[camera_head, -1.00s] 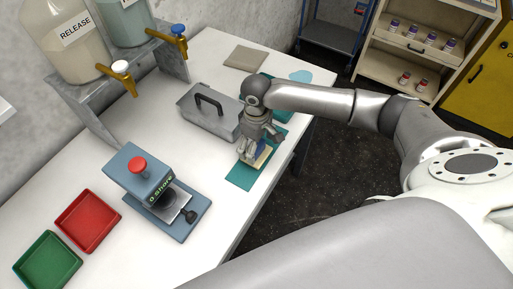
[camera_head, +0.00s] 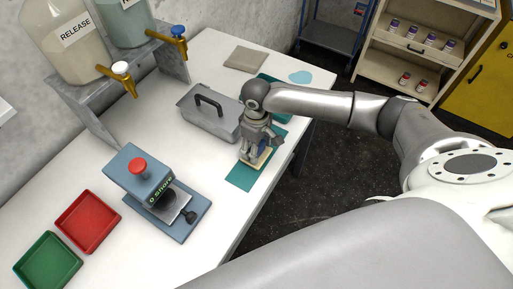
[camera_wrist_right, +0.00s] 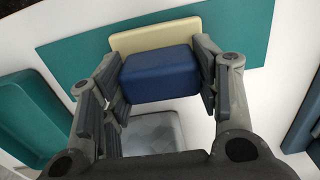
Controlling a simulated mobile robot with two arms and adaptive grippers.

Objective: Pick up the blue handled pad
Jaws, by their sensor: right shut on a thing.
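The blue handled pad has a cream base (camera_head: 261,161) and a blue block handle (camera_wrist_right: 158,74). It is at the teal mat (camera_head: 243,178) near the table's right edge. My right gripper (camera_head: 256,149) points down over it. In the right wrist view my right gripper (camera_wrist_right: 166,82) has its fingers on both sides of the blue handle, shut on it. The cream base also shows behind the handle in that view (camera_wrist_right: 150,39). The fingers hide much of the pad in the head view; I cannot tell whether it touches the mat. My left gripper is not in view.
A grey lidded box (camera_head: 207,116) stands left of my right gripper. A blue press-like device (camera_head: 150,185) with a red knob stands nearer, beside red (camera_head: 88,222) and green (camera_head: 47,262) trays. A teal tray (camera_head: 272,86) lies behind my arm. White table between is clear.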

